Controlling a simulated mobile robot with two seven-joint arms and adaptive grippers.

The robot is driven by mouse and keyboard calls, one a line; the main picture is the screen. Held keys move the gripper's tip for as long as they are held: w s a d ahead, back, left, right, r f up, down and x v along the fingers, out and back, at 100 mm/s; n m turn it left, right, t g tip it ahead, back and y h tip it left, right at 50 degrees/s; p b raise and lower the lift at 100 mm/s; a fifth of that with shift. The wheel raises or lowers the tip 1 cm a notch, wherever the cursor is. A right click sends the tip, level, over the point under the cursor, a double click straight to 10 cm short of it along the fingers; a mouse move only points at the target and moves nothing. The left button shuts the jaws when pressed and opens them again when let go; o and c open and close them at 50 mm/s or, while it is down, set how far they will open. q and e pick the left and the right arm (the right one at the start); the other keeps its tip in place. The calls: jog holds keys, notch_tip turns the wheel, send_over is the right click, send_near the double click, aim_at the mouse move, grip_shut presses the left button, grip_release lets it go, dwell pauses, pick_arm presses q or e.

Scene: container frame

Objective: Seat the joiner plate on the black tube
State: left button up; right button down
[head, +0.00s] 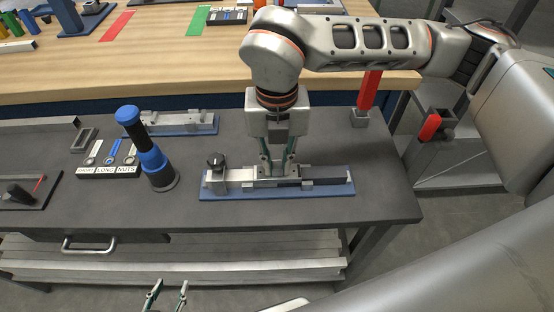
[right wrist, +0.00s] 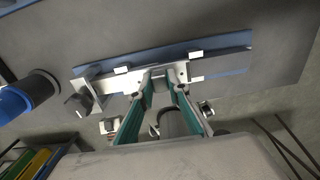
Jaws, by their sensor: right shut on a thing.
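My right gripper (head: 278,168) points down over the blue fixture board and is shut on the joiner plate (head: 294,172), a small grey metal piece with holes. In the right wrist view the plate (right wrist: 182,72) shows between and beside the fingertips. The black tube (head: 318,182) lies along the right part of the blue board, in line with a silver bar on the left. The plate is at the tube's left end; whether it touches the tube I cannot tell. My left gripper (head: 167,291) is open and empty at the bottom, in front of the bench.
The blue board (head: 232,194) carries a clamp with a dark knob (head: 216,158) at its left end. A blue and black upright tool (head: 150,155) stands left of it. Labelled trays (head: 108,172) and a second blue fixture (head: 178,128) are further left. Bare bench lies right of the board.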

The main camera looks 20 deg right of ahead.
jog(key=shift+f, duration=0.2)
jog(key=c, duration=1.3)
grip_release()
jog(key=shift+r+p, duration=1)
jog(key=shift+r, duration=1)
jog(key=shift+r+p, duration=0.7)
jog(key=shift+r, duration=0.8)
